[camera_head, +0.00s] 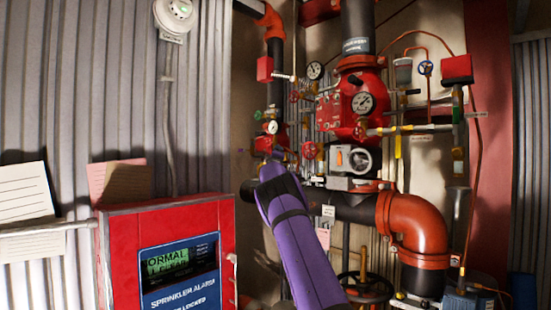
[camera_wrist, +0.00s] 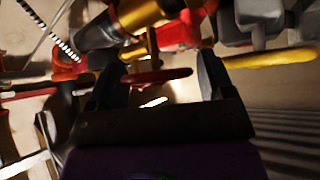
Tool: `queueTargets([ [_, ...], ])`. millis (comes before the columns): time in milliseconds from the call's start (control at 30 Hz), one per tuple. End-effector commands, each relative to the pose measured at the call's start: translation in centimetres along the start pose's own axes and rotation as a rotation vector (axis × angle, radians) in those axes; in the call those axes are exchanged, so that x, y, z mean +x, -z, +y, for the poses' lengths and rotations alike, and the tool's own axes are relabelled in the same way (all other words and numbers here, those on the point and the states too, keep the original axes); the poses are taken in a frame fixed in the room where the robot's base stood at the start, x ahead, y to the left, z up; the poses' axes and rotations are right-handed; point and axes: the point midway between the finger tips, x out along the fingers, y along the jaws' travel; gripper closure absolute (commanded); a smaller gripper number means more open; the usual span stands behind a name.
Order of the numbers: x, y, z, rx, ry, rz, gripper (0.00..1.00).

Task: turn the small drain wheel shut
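In the wrist view a small red wheel (camera_wrist: 157,76), seen nearly edge-on, lies between the two fingers of my gripper (camera_wrist: 162,82). The fingers stand apart on either side of it. A gap shows between the wheel and the right finger; I cannot tell whether the left finger touches it. In the head view a small red wheel (camera_head: 309,150) sits just right of the end of my purple arm, on the riser pipework. I cannot tell for sure that it is the same wheel. My gripper is mostly hidden there behind the arm.
A red valve body with a gauge (camera_head: 364,102) and an orange pipe elbow (camera_head: 418,228) stand to the right. A red alarm box (camera_head: 215,215) is at the lower left. A yellow lever (camera_wrist: 270,59) lies close to the right finger. Pipes crowd the gripper.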

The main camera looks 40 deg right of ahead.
Motion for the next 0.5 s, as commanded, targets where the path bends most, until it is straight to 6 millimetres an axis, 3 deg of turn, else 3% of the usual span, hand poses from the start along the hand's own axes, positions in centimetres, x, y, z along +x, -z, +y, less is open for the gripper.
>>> queueTargets([
  [333, -0.2, 0.1, 0.1, 0.000, -0.001, 0.000, 0.26],
  [500, -1.4, 0.1, 0.2, -0.001, -0.001, -0.002, 0.26],
])
